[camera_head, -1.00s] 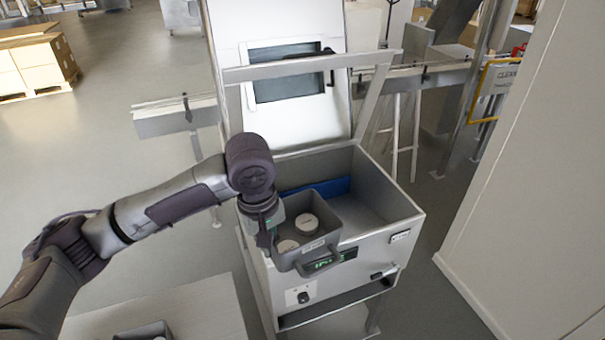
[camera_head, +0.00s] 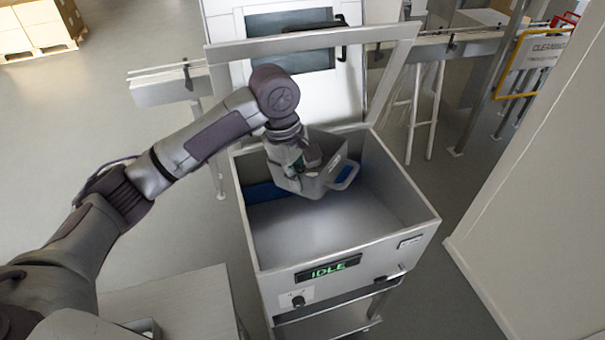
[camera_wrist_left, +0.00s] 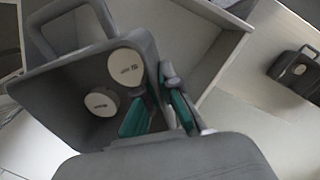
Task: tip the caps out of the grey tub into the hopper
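The grey tub (camera_head: 312,184) is in my left gripper (camera_head: 300,160), held over the back part of the open hopper (camera_head: 400,232). The tub looks tilted in the head view, with its loop handle to the right. In the left wrist view, the teal-padded fingers of the left gripper (camera_wrist_left: 158,108) are closed on the wall of the tub (camera_wrist_left: 50,88). Two white caps, one upper (camera_wrist_left: 126,68) and one lower (camera_wrist_left: 102,101), are still inside the tub. The visible hopper floor is bare. My right gripper is not in view.
The hopper's front display (camera_head: 328,268) reads IDLE. A raised lid frame (camera_head: 225,55) stands behind the hopper. A second grey tub (camera_wrist_left: 296,70) with a cap in it sits on the light table (camera_head: 185,305) at lower left. A tall wall panel (camera_head: 530,200) stands to the right.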

